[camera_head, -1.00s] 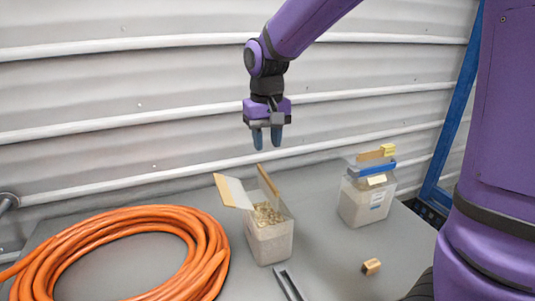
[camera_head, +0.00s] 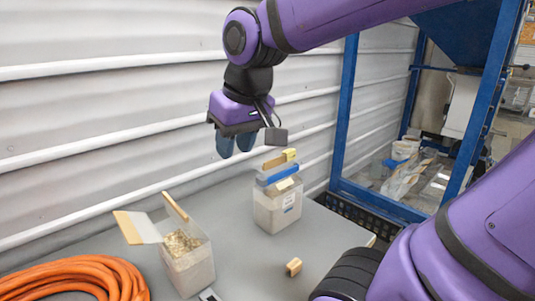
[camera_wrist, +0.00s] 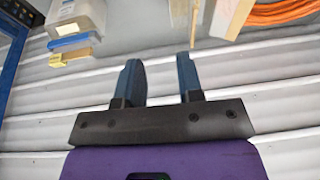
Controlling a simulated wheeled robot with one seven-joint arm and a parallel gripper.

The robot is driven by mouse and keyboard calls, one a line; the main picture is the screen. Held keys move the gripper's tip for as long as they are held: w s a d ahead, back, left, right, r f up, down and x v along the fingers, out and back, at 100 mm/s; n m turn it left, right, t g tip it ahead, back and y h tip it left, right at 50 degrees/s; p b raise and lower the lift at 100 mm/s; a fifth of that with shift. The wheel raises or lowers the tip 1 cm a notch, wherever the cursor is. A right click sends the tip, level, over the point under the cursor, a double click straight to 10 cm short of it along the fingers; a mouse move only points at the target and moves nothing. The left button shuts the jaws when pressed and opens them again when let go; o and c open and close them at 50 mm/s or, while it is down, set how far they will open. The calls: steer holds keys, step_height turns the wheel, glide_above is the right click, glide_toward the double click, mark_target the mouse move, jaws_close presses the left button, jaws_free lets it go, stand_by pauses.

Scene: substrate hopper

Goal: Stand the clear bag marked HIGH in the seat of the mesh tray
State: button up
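A clear bag (camera_head: 278,208) of pale material stands upright on the grey table, closed by a blue clip (camera_head: 277,175) with a yellow tag. It bears a white label too small to read, so I cannot tell if it says HIGH. A second clear bag (camera_head: 187,262) stands open at the front left, with tan grains inside. A black mesh surface (camera_head: 352,214), possibly the mesh tray, lies beyond the table's right edge; its seat cannot be made out. My gripper (camera_head: 236,144) is open and empty, above and left of the clipped bag. Its fingers (camera_wrist: 159,80) are apart in the wrist view.
An orange hose coil (camera_head: 75,278) lies at the front left. A small wooden block (camera_head: 293,267) is on the table before the clipped bag. A blue frame (camera_head: 345,115) rises at the right, with clear bags (camera_head: 405,178) behind it. A corrugated wall backs the table.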

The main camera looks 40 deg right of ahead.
steer(key=shift+t, duration=0.6)
steer(key=s, duration=0.2)
steer(key=s+d, duration=0.1)
steer(key=s, duration=0.2)
steer(key=shift+s+d+f, duration=0.1)
steer(key=shift+s+d, duration=0.05)
steer(key=shift+s, duration=0.05)
steer(key=shift+o, duration=0.4)
steer(key=shift+s+d+f, duration=0.15)
steer(key=shift+s, duration=0.55)
steer(key=g, duration=0.5)
glide_above(178, 224)
steer(key=w, duration=0.1)
steer(key=f, duration=0.8)
steer(key=shift+d, duration=0.3)
steer(key=shift+a+f, duration=0.1)
steer(key=shift+f, duration=5.45)
jaws_close()
